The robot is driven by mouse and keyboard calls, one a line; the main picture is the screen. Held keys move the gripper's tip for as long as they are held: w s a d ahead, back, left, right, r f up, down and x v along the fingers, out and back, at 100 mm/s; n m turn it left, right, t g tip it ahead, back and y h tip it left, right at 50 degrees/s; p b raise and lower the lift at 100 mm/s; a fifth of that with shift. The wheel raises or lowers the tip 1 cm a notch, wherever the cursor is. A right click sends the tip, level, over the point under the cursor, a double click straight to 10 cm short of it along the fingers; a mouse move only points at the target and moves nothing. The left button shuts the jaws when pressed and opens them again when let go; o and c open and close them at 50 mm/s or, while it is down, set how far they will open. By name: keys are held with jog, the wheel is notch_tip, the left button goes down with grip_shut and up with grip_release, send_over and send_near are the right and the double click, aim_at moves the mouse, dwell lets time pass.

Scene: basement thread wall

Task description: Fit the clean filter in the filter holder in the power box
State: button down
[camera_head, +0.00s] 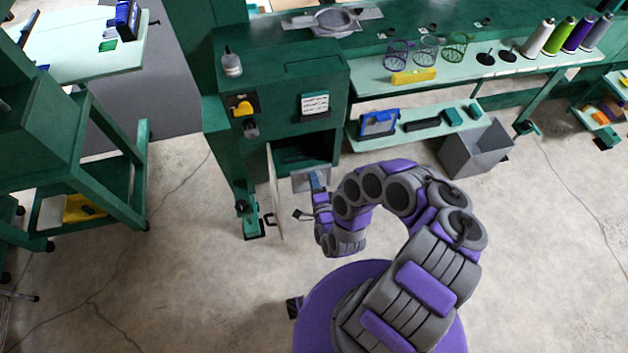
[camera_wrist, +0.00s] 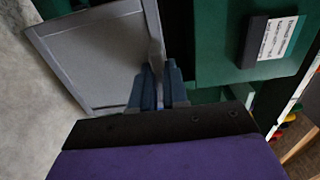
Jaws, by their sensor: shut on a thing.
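My gripper (camera_wrist: 158,85) is shut on the edge of a flat grey framed panel, which looks like the clean filter (camera_wrist: 95,60). In the head view my gripper (camera_head: 318,183) is at the front of the power box, and a small part of the filter (camera_head: 303,180) shows beside it. The power box (camera_head: 288,153) is a dark opening low in the green machine, with its pale door (camera_head: 273,190) swung open to the left. The filter is outside, just below and in front of the opening. The filter holder inside is too dark to make out.
A white label (camera_head: 315,104) and a yellow switch (camera_head: 241,106) are above the opening. A blue-framed panel (camera_head: 378,123) lies on the low shelf to the right, by a grey bin (camera_head: 476,150). The floor in front is clear.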

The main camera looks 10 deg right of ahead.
aim_at(310, 169)
jog(key=shift+w+r+p, duration=0.2)
jog(key=shift+w+p, duration=0.45)
jog(key=shift+w, duration=0.7)
jog(key=shift+w+a+f+p, duration=0.1)
jog(key=shift+w+a+p, duration=0.05)
jog(key=shift+w+p, duration=0.75)
jog(key=shift+w+f, duration=0.15)
jog(key=shift+w, duration=0.55)
jog(key=shift+w+f, duration=0.15)
jog(key=shift+w, duration=0.55)
jog(key=w+f+b, duration=0.2)
jog(key=w+b, duration=0.4)
jog(key=w, duration=0.4)
jog(key=shift+f, duration=0.15)
jog(key=shift+p, duration=0.4)
